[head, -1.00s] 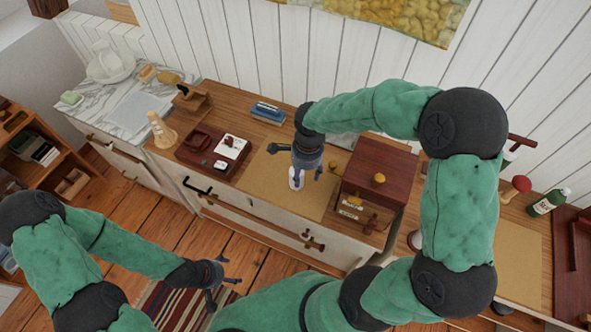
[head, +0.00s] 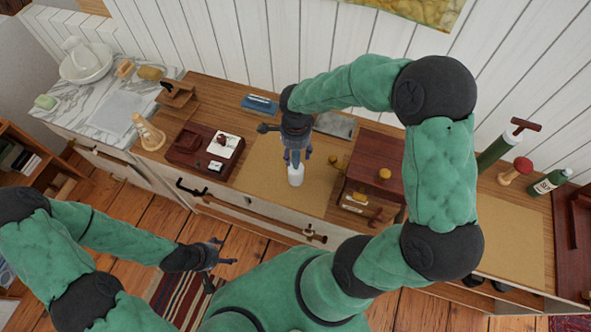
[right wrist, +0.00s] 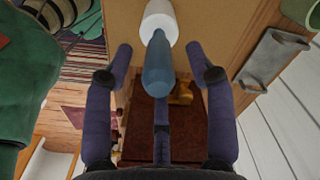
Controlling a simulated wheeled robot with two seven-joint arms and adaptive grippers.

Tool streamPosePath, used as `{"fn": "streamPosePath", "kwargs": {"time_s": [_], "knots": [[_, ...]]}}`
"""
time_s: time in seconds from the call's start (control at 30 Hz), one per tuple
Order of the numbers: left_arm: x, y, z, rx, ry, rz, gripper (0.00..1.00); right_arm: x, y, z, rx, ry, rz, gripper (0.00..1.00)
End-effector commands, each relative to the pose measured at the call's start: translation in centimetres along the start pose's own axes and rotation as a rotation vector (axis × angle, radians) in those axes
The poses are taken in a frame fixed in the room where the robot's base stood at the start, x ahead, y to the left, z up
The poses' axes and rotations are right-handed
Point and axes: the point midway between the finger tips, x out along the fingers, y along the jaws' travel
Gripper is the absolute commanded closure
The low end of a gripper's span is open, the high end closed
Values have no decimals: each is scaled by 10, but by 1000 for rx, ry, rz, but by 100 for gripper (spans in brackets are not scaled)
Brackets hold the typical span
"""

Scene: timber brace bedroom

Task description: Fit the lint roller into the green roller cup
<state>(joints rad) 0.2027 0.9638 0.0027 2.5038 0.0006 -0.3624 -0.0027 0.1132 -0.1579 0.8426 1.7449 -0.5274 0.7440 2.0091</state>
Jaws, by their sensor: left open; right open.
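The lint roller stands on the tan mat, with a white roll (head: 296,176) below and a blue handle (right wrist: 158,65) pointing up in the right wrist view. My right gripper (head: 296,155) is open around or just above the handle; its fingers (right wrist: 160,55) show a gap on both sides of it. A pale green round rim (right wrist: 296,12) at the right wrist view's top right may be the green roller cup; my right arm seems to hide that spot in the head view. My left gripper (head: 222,268) is open and empty, over the floor in front of the cabinet.
A dark red box (head: 378,165) stands right of the tan mat (head: 258,172), with a grey tray (head: 336,125) behind. A red-brown organizer (head: 188,150) lies left.

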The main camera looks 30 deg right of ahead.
Motion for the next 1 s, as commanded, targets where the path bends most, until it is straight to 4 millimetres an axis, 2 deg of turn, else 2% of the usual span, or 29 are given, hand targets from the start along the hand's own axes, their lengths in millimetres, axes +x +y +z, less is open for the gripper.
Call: {"fn": "streamPosePath", "kwargs": {"time_s": [0.17, 0.3, 0.5, 0.77, 0.87, 0.97, 1.0], "knots": [[2, 0, 0, 0, 1, 0, 24, 12, 1, 0, 1, 0, 1, 44], [4, -2, -1, 0, 1, 0, 24, 33, 2, 0, -1, 0, 3, 44], [7, -2, -1, 0, 1, 0, 24, 53, 2, -1, 0, 0, 1, 44], [6, -2, -1, 0, 1, 0, 24, 55, 2, 0, 0, 0, -1, 44], [6, -2, -1, 0, 1, 0, 24, 54, 2, 0, 0, 0, -1, 67], [6, -2, -1, 0, 1, 0, 24, 54, 2, 0, 0, 0, -1, 95], [6, -2, -1, 0, 1, 0, 24, 54, 2, 0, 0, 0, -1, 100]]}}
